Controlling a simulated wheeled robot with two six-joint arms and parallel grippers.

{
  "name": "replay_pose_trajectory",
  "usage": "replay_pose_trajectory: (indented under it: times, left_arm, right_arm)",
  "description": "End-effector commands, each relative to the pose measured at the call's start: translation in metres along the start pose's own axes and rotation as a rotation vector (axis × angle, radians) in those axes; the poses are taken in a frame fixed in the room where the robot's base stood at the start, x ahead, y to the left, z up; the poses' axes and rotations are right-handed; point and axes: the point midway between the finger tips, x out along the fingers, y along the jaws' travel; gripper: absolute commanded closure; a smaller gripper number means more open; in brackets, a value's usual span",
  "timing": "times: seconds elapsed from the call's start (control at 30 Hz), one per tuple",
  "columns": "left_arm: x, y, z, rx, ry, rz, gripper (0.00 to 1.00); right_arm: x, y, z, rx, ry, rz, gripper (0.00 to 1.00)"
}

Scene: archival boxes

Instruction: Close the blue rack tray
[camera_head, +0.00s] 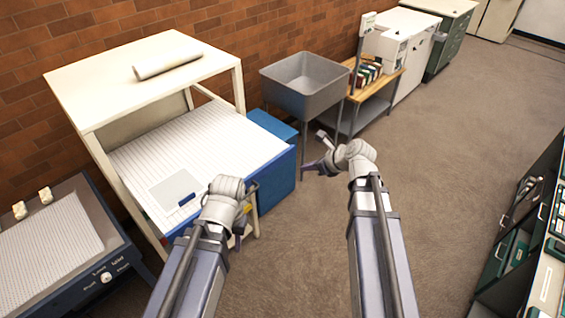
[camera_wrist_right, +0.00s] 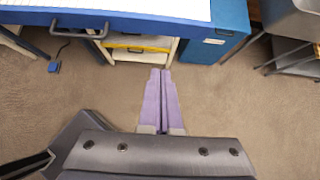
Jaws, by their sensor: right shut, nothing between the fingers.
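The blue rack tray (camera_head: 200,145) is pulled out from under the top of a cream rack (camera_head: 75,95). It has a white gridded surface and a blue front edge. In the right wrist view, its blue front (camera_wrist_right: 40,17) with a dark bar handle (camera_wrist_right: 80,30) crosses the top left. My left gripper (camera_head: 240,235) is low beside the tray's front edge, its fingers partly hidden by my wrist; I cannot tell its opening. My right gripper (camera_head: 310,167) is shut and empty, right of the tray. In the right wrist view its purple fingers (camera_wrist_right: 160,75) are together, apart from the tray.
A blue cabinet (camera_head: 270,123) stands beside the rack, with a grey sink (camera_head: 305,85) beyond. A dark-framed table (camera_head: 60,240) is at left. A shelf unit (camera_head: 520,240) stands at right. The brown floor between is clear. A rolled sheet (camera_head: 167,60) lies on the rack.

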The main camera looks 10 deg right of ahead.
Motion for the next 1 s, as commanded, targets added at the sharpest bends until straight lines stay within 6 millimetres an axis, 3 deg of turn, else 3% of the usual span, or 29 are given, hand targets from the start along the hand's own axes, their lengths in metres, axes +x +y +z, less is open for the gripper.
replay_pose_trajectory:
  times: [0.27,0.8,1.0]
  left_arm:
    - [0.008,0.001,-0.001,0.001,0.000,0.000,0.66]
    - [0.078,0.007,-0.004,0.007,0.000,-0.001,0.66]
    - [0.070,0.006,-0.004,0.007,0.000,-0.001,0.66]
  right_arm:
    - [0.009,-0.002,-0.001,0.016,-0.004,-0.002,1.00]
    - [0.107,-0.002,-0.002,0.012,-0.004,0.000,1.00]
    - [0.120,-0.002,0.022,0.012,-0.003,-0.001,1.00]
